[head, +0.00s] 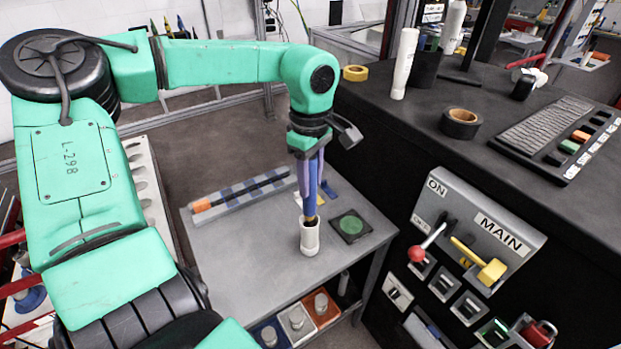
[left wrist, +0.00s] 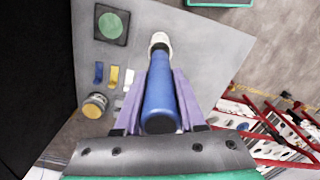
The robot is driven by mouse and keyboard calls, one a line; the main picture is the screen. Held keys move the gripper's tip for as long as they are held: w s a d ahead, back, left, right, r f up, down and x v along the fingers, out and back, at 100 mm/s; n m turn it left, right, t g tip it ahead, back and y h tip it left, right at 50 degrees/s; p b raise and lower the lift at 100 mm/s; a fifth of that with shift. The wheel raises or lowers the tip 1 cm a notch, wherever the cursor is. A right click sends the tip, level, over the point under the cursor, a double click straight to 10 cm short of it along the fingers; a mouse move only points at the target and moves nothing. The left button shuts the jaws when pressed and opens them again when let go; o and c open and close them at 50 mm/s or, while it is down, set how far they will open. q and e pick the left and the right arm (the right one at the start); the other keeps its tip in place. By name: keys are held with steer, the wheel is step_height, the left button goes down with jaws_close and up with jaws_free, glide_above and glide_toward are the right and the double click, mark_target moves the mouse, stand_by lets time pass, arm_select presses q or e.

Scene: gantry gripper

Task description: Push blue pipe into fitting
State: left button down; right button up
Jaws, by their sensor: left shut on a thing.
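My left gripper (head: 309,180) points down over the small grey table, its purple fingers shut around the blue pipe. The blue pipe (head: 312,190) stands about upright, with its lower end at the mouth of the white fitting (head: 309,238). A yellowish band shows just above the fitting's rim. How deep the pipe sits cannot be told. In the left wrist view the blue pipe (left wrist: 160,100) lies between the purple fingers (left wrist: 159,110), and the white fitting (left wrist: 159,40) shows at its far end. My right gripper is in neither view.
The grey table (head: 240,255) holds a rack with a dark rod (head: 240,193) and a dark square with a green disc (head: 350,226). A panel with a red-knobbed lever (head: 417,253) stands right of the table. The table's front left is clear.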

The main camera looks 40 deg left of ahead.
mark_target(310, 212)
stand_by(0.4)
arm_select(q)
steer(key=shift+f+b, duration=0.4)
steer(key=shift+f+b, duration=0.6)
steer(key=shift+f, duration=0.15)
steer(key=shift+f+b, duration=3.2)
steer(key=shift+f, duration=0.65)
steer(key=shift+c, duration=2.1)
jaws_free()
steer(key=shift+r, duration=0.1)
step_height(310, 212, up, 14)
steer(key=shift+r, duration=0.25)
